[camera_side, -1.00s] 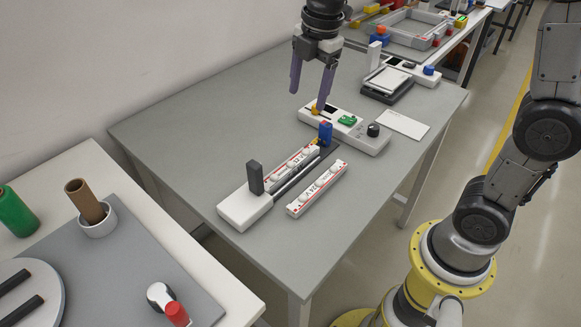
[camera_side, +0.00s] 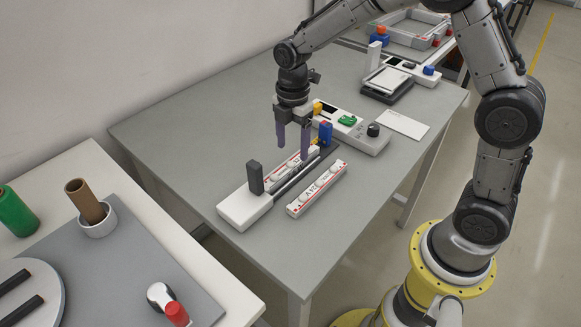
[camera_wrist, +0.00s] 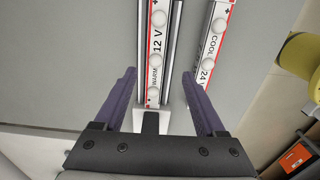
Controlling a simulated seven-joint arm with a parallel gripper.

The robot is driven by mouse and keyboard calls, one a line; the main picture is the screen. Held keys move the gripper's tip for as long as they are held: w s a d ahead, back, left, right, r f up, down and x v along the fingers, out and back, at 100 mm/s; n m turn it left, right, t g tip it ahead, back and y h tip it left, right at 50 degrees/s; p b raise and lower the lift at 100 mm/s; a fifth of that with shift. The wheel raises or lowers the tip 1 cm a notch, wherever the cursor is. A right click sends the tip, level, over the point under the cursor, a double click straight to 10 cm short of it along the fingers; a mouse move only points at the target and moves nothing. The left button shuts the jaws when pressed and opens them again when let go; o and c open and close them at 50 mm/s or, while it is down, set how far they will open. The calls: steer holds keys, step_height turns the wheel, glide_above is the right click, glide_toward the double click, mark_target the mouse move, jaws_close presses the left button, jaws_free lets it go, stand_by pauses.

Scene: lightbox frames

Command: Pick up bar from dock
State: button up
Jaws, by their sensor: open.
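A white bar (camera_wrist: 157,45) marked WARM 12 V, with round white lenses and red ends, lies in a dock with a dark rail (camera_side: 299,176). The dock has a white end block (camera_side: 243,208), a dark upright (camera_side: 255,178) and a blue piece (camera_side: 325,133) at its far end. My gripper (camera_side: 293,150) is open and empty above this bar (camera_side: 291,167). In the wrist view my gripper (camera_wrist: 159,74) has one purple finger on each side of it. I cannot tell how far the tips are above it. A second bar (camera_side: 316,188), marked COOL 24 V, lies beside the dock.
A white control box (camera_side: 350,130) with a green piece and a black knob stands behind the dock, near my gripper. A white card (camera_side: 403,124) lies to its right. The grey table (camera_side: 200,135) is clear at left and in front.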

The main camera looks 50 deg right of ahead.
mark_target(291, 162)
steer(key=f, duration=0.5)
steer(key=shift+w+d+f, duration=0.1)
steer(key=shift+w, duration=0.25)
jaws_close()
